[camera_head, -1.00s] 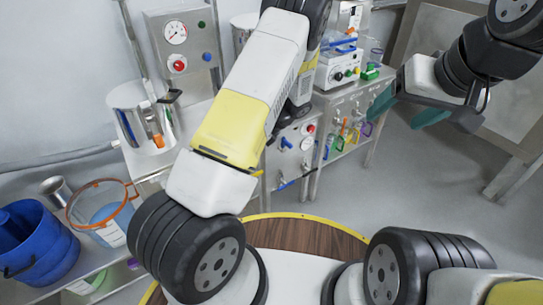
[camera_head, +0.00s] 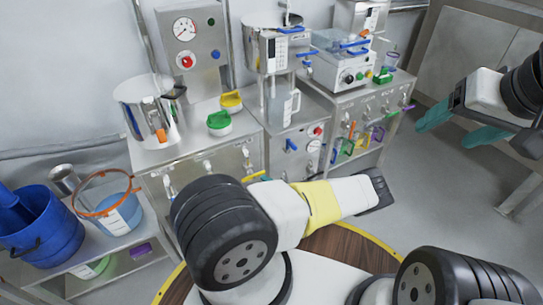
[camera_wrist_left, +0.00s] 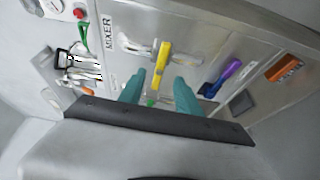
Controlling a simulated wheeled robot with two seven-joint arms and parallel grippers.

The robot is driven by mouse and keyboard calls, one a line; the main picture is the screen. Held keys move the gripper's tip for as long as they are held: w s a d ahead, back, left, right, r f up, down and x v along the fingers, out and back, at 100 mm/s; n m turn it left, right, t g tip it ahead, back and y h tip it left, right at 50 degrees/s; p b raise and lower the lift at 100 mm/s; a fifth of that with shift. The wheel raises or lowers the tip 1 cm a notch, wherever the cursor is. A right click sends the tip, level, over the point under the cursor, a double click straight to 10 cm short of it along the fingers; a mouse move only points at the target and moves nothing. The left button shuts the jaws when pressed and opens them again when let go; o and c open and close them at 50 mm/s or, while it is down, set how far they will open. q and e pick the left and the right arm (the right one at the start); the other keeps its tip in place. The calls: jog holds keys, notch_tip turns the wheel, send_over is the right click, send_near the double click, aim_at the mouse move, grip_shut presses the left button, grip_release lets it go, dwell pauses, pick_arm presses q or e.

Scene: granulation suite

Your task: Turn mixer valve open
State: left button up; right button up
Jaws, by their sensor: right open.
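In the left wrist view, a steel panel carries valves with coloured handles. The yellow-handled valve (camera_wrist_left: 162,62) is in the middle, with its handle pointing down the picture. A sideways MIXER label (camera_wrist_left: 107,27) lies to its left, beside a green handle (camera_wrist_left: 83,36). I cannot tell which valve the label belongs to. My left gripper (camera_wrist_left: 158,88) is open, its teal fingers apart on either side of the yellow handle's lower end. Contact cannot be told. My right gripper (camera_head: 458,126) is open and empty over the floor.
A purple handle (camera_wrist_left: 226,74) and an orange handle (camera_wrist_left: 286,68) sit right of the yellow one. In the head view, a steel mixing pot (camera_head: 268,48) and a white instrument (camera_head: 345,68) stand on the benches. A blue bucket (camera_head: 38,230) is at left.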

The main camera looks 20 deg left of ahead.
aim_at(255, 177)
pick_arm(q)
jog(key=x, duration=0.7)
jog(key=shift+a, duration=0.1)
jog(key=shift+c, duration=0.4)
grip_shut()
